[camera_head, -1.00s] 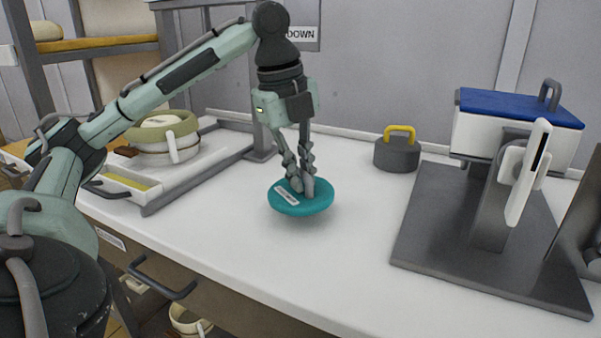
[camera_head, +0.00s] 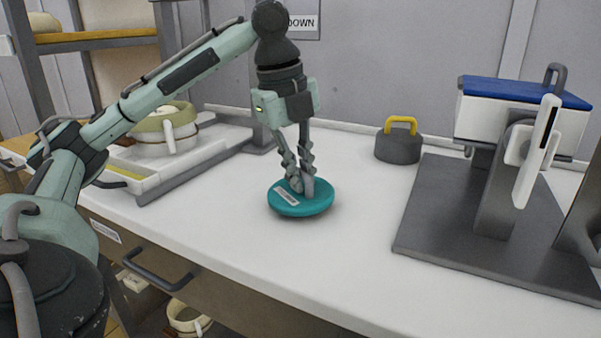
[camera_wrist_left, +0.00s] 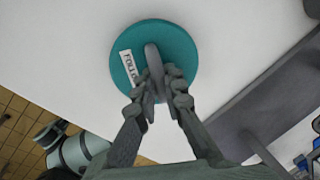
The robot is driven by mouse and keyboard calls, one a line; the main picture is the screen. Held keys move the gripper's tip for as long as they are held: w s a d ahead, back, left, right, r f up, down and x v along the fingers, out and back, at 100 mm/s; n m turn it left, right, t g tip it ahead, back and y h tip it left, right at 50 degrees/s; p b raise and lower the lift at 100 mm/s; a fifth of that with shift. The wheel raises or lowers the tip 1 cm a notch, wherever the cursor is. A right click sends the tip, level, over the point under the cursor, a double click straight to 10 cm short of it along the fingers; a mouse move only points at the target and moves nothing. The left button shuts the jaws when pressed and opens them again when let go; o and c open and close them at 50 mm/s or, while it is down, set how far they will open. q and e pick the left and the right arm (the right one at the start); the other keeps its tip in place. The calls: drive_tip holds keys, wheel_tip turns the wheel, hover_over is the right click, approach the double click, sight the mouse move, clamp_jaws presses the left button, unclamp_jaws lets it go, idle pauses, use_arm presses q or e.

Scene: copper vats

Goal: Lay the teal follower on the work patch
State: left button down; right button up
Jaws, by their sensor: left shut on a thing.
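The teal follower (camera_head: 314,205) is a round flat disc with a white label and a grey upright handle. In the head view it is at the middle of the white worktop, low over it or touching it; I cannot tell which. My left gripper (camera_head: 301,188) points down and is shut on the follower's handle. In the left wrist view the follower (camera_wrist_left: 180,50) lies beyond the fingertips, with its handle between the fingers (camera_wrist_left: 158,92). No marked outline of a work patch shows on the white surface. My right gripper is not in view.
A grey weight with a yellow handle (camera_head: 398,145) stands behind to the right. A grey-based press with a blue top (camera_head: 525,92) fills the right side. A pale tray (camera_head: 185,165) and a pot (camera_head: 168,135) are at the left. The worktop (camera_head: 345,255) around the follower is clear.

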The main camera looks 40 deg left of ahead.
use_arm(q)
drive_tip(key=shift+f, duration=0.55)
idle(0.9)
drive_tip(key=c, duration=1.6)
unclamp_jaws()
drive_tip(key=shift+o, duration=0.2)
drive_tip(key=shift+r, duration=0.15)
wheel_tip(320, 180, up, 5)
drive_tip(key=p, duration=0.6)
drive_tip(key=shift+r+b, duration=0.15)
drive_tip(key=shift+b, duration=0.2)
drive_tip(key=shift+r, duration=0.7)
